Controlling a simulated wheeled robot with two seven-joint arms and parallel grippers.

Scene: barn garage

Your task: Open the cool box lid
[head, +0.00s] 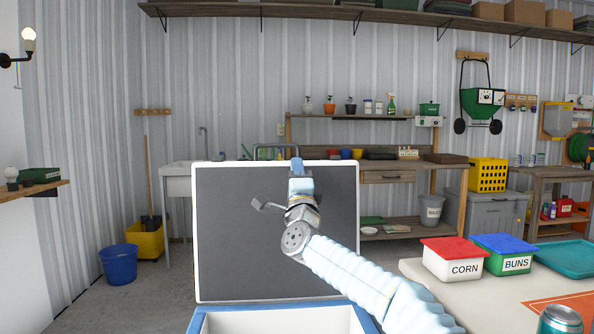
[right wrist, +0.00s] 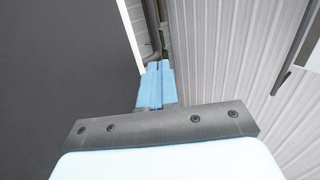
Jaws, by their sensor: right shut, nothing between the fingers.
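The cool box (head: 205,322) stands at the bottom centre of the head view, with a blue rim and a pale interior. Its lid (head: 235,235) stands upright behind the opening, its dark inner face with a white edge turned towards me. My right gripper (head: 297,168) is in front of the lid's upper edge, pointing up, shut and empty. In the right wrist view its blue fingers (right wrist: 158,68) are together, with the dark lid (right wrist: 60,70) to their left. I cannot tell whether they touch the lid. My left gripper is not in view.
At right, a table (head: 490,293) holds a red-lidded CORN box (head: 452,262), a blue-lidded BUNS box (head: 503,258), a teal tray (head: 567,258) and a can (head: 560,321). A workbench (head: 400,175) stands behind the lid. Open floor lies left, near a blue bucket (head: 118,265).

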